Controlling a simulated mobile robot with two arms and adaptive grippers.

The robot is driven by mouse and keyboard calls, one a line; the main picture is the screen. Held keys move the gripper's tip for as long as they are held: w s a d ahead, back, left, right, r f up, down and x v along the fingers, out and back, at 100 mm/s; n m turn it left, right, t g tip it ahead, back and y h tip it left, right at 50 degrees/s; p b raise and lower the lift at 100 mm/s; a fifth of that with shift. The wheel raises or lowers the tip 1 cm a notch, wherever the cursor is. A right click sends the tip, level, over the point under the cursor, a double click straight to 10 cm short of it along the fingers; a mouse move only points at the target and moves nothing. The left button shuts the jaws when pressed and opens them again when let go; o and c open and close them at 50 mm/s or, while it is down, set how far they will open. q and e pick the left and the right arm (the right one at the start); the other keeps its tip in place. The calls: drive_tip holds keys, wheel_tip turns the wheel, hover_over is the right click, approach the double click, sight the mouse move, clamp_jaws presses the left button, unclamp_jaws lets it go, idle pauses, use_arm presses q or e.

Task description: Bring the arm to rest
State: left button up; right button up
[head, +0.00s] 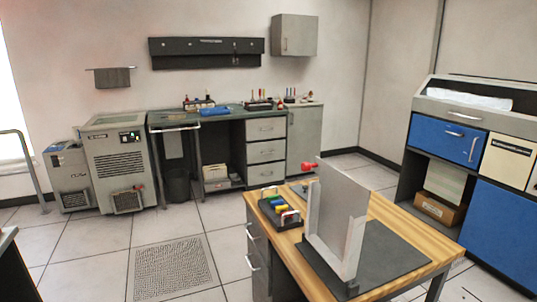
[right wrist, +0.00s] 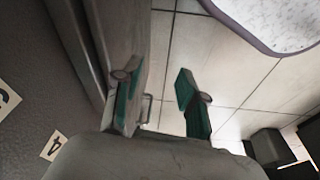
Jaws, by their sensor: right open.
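My right gripper (right wrist: 154,88) shows in the right wrist view with its two green-padded fingers apart. Nothing is between the fingers, and tiled floor and part of a grey panel lie beyond them. Neither arm nor gripper shows in the head view. My left gripper is in no view.
In the head view a wooden table (head: 405,228) stands at the front right, bearing upright grey plates (head: 337,215), a dark mat (head: 392,254) and a tray (head: 268,212) of coloured items. White number labels (right wrist: 54,146) show in the wrist view.

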drive_tip(key=s+d+f+g, duration=0.1)
drive_tip(key=s+d+f, duration=0.2)
drive_tip(key=s+f, duration=1.4)
drive_tip(key=shift+s+p, duration=0.3)
drive_tip(key=shift+p, duration=0.15)
